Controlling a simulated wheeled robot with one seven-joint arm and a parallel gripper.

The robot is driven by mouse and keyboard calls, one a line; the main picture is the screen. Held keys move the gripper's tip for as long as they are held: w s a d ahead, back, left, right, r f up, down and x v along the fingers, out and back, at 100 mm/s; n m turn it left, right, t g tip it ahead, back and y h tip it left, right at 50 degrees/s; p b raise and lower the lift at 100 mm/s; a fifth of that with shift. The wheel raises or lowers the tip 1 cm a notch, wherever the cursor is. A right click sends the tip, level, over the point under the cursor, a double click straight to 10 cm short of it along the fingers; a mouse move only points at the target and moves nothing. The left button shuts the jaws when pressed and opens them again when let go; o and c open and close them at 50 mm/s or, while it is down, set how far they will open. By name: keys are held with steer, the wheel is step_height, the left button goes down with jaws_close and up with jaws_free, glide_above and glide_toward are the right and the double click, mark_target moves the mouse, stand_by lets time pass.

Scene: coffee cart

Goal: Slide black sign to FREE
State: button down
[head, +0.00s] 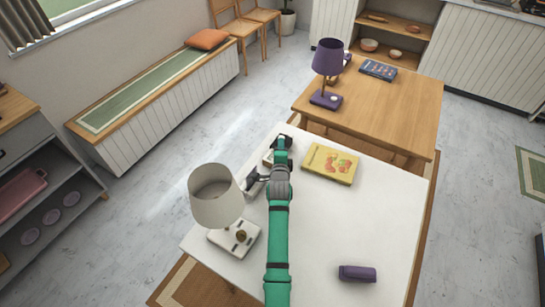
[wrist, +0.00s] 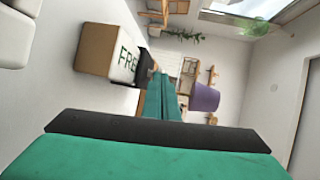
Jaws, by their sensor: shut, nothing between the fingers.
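In the wrist view, a pale sign block (wrist: 104,52) with a tan side shows the green letters "FRE". The black sign (wrist: 143,65) is a dark piece at the right end of these letters, partly hidden by my gripper (wrist: 160,82). The rest of the word is covered or out of sight. My teal fingers are together and empty, with their tips at or close beside the black piece; I cannot tell if they touch. In the head view, my gripper (head: 282,146) is at the white table's far left edge and hides most of the sign.
On the white table (head: 330,225) are a cream lamp (head: 215,195) left of my arm, a yellow book (head: 330,164) to the right and a purple case (head: 357,273) near the front. A wooden table (head: 400,105) with a purple lamp (head: 327,58) stands behind.

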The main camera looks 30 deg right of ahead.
steer(key=shift+w+d, duration=0.3)
steer(key=shift+d, duration=0.2)
steer(key=shift+w+d, duration=0.25)
steer(key=shift+d, duration=0.25)
steer(key=shift+d+r, duration=0.15)
steer(key=shift+r, duration=0.1)
steer(key=shift+s, duration=0.15)
steer(key=v, duration=1.4)
steer(key=shift+f, duration=0.25)
